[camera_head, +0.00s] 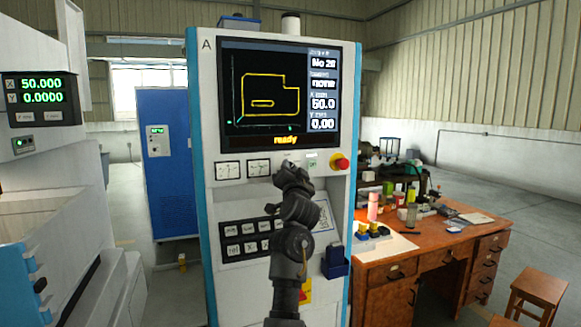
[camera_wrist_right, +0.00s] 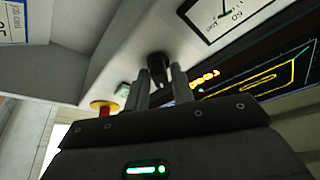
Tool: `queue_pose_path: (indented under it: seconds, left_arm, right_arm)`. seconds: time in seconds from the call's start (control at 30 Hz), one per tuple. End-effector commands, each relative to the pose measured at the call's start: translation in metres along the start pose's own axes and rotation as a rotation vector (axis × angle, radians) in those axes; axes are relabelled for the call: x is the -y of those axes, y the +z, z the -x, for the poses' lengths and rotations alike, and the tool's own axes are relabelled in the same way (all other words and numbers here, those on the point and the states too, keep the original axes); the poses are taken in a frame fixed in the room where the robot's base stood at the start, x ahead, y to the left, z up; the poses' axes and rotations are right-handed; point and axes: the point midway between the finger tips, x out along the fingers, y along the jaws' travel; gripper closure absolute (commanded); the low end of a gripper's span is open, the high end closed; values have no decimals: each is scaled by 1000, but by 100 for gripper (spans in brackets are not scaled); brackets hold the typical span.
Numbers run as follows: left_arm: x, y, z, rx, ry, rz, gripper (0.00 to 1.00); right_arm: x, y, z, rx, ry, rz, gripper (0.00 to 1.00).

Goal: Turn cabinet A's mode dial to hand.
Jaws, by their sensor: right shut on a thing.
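Cabinet A (camera_head: 206,120) stands in the middle of the head view, white with blue edges and the letter A at its top left. My right gripper (camera_head: 289,170) reaches up to its face, just below the screen. In the wrist view the fingers (camera_wrist_right: 154,88) are shut around a black dial knob (camera_wrist_right: 158,64). My gripper mostly hides the dial in the head view, so I cannot read its setting. My left gripper is not in view.
A red stop button (camera_head: 341,162) sits right of the dial. The screen (camera_head: 275,90) reads "ready". A keypad (camera_head: 245,240) is lower down. A wooden desk (camera_head: 440,250) with tools stands at right; a blue cabinet (camera_head: 168,190) is behind.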

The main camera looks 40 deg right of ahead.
Motion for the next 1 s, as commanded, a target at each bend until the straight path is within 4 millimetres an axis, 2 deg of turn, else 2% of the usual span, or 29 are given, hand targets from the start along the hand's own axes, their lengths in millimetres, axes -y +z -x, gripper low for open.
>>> queue_pose_path:
  seconds: [0.1,0.5,1.0]
  left_arm:
    - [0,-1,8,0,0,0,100]
    - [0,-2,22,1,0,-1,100]
    - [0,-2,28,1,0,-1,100]
  right_arm:
    - [4,-3,-1,-1,40,-105,99]
    - [4,-3,-1,-3,165,-406,99]
    - [3,-3,-1,-3,230,-564,99]
